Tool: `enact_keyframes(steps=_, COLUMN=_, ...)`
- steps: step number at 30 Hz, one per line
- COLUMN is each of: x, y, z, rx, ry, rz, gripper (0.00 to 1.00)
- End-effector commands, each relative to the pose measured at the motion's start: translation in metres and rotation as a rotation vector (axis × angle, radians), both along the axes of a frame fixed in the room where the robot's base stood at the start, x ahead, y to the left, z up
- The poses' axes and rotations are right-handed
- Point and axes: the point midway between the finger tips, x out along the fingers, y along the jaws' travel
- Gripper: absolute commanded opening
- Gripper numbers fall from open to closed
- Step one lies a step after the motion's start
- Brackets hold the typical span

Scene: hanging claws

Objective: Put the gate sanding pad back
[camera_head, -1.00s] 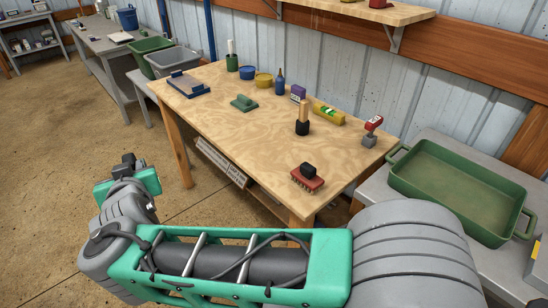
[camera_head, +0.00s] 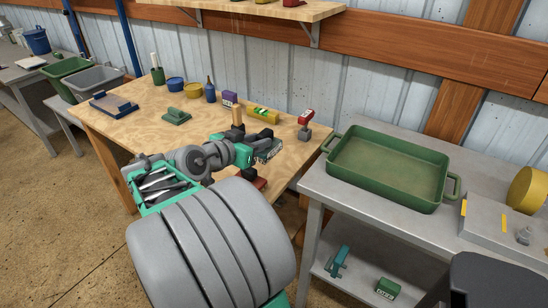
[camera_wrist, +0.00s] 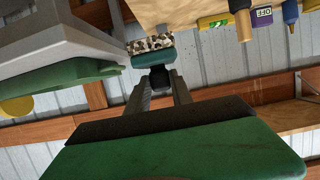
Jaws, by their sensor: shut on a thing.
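My gripper (camera_head: 257,150) is at the front right part of the wooden table (camera_head: 135,127). In the wrist view its fingers (camera_wrist: 160,88) are shut on the black grip (camera_wrist: 160,76) of a sanding pad. The pad has a teal plate (camera_wrist: 152,59) and a speckled layer (camera_wrist: 150,43) on its far side. A red brush (camera_head: 260,184) is partly hidden behind my arm.
A green tray (camera_head: 342,166) stands on the grey bench at right. A green block (camera_head: 176,116) lies farther left. The table's left front is clear.

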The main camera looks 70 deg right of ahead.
Motion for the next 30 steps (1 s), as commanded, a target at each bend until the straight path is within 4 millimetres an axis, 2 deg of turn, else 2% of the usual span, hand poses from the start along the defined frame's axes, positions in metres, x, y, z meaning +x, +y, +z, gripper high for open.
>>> enact_keyframes(steps=8, x=0.010, y=-0.077, z=-0.035, rx=0.004, ry=0.003, rz=-0.004, gripper=0.00)
enact_keyframes(steps=9, x=0.012, y=-0.085, z=-0.046, rx=0.005, ry=0.004, rz=-0.001, gripper=0.00)
enact_keyframes(steps=13, x=0.016, y=-0.107, z=-0.074, rx=0.003, ry=0.002, rz=0.001, gripper=0.00)
enact_keyframes(steps=20, x=0.020, y=-0.126, z=-0.096, rx=0.002, ry=0.001, rz=0.004, gripper=0.00)
enact_keyframes(steps=24, x=0.020, y=-0.125, z=-0.121, rx=0.004, ry=0.003, rz=0.005, gripper=0.00)
enact_keyframes(steps=30, x=0.020, y=-0.125, z=-0.124, rx=0.000, ry=-0.002, rz=0.005, gripper=0.00)
